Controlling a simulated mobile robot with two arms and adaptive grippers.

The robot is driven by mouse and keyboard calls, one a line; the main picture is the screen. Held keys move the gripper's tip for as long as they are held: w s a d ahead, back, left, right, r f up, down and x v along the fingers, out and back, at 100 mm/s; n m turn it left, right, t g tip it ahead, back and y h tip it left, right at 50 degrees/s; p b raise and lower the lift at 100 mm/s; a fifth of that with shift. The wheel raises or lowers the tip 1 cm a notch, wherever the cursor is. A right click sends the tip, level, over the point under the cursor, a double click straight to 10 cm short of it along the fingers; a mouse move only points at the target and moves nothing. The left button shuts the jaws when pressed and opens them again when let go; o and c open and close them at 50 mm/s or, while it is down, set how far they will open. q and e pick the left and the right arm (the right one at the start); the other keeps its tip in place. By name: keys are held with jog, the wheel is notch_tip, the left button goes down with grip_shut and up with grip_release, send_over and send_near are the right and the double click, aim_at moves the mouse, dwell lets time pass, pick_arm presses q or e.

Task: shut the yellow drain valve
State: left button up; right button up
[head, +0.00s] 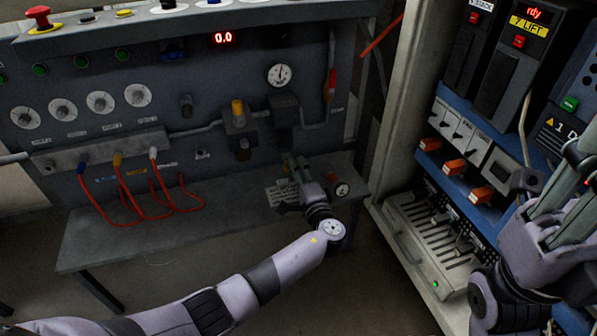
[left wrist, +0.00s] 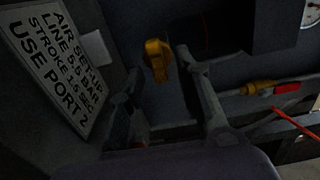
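The yellow drain valve (left wrist: 157,60) shows in the left wrist view as a small yellow handle hanging below a dark fitting. It lies ahead of and between the fingers of my left gripper (left wrist: 168,88), which are spread apart with nothing gripped. In the head view my left gripper (head: 290,168) reaches over the grey bench at the panel's foot, and its fingers mostly hide the valve there. I cannot tell whether a finger touches the handle. My right gripper (head: 578,192) is at the right edge with a gap between its fingers, apparently empty.
A printed air set-up sign (left wrist: 55,60) stands close left of my left fingers. A yellow-and-red part (left wrist: 270,88) lies to their right. Above are a regulator with a yellow knob (head: 237,107) and a gauge (head: 279,75). An electrical cabinet (head: 405,120) stands right.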

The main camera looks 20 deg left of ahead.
pick_arm(q)
jog(key=shift+s, duration=0.1)
jog(key=v, duration=1.2)
